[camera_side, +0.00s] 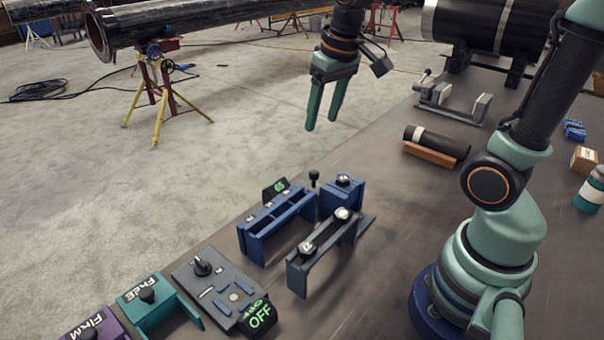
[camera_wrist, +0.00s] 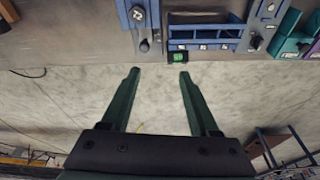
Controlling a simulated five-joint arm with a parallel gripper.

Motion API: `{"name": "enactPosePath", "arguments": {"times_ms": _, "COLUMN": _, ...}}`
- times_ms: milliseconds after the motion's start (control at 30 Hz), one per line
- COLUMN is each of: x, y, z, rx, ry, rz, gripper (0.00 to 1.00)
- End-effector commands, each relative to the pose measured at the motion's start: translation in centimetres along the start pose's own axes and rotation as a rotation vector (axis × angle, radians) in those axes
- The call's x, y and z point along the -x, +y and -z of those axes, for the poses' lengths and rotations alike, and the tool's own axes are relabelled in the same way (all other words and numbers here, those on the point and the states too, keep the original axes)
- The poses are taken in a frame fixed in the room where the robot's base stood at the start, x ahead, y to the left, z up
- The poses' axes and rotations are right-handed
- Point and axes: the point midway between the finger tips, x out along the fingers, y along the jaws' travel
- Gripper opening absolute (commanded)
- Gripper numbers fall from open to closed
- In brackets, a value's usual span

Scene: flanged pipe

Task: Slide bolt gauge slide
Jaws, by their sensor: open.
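A blue gauge frame (camera_side: 262,240) with a small green-lit display (camera_side: 276,188) stands at the bench's left edge in the side view. A blue block (camera_side: 342,197) with a silver knob sits at its right end, and a black knob (camera_side: 314,176) rises beside it. I cannot tell which part is the slide. My gripper (camera_side: 324,126) is open and empty, pointing down, above and beyond these parts. In the wrist view, the open fingers (camera_wrist: 158,74) lie below the display (camera_wrist: 178,58), with the gauge frame (camera_wrist: 208,32) and blue block (camera_wrist: 125,14) at the top.
A dark grey bracket (camera_side: 330,252) with silver knobs stands just in front of the gauge. A grey switch panel (camera_side: 205,285) shows "OFF", with teal (camera_side: 150,300) and purple (camera_side: 95,325) fixtures to its left. A black cylinder (camera_side: 430,139) rests on wood farther back.

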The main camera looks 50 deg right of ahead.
Motion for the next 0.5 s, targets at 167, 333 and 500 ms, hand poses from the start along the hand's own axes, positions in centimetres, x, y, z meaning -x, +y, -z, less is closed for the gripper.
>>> {"name": "enactPosePath", "arguments": {"times_ms": 167, "x": -2.9, "y": 1.8, "z": 2.5, "rx": -0.064, "ry": -0.125, "rz": -0.014, "gripper": 0.61}}
{"name": "enactPosePath", "arguments": {"times_ms": 333, "x": -5.1, "y": 3.1, "z": 3.9, "rx": -0.106, "ry": -0.201, "rz": -0.02, "gripper": 0.61}}
{"name": "enactPosePath", "arguments": {"times_ms": 500, "x": -6.2, "y": 3.7, "z": 4.3, "rx": -0.124, "ry": -0.234, "rz": -0.022, "gripper": 0.61}}
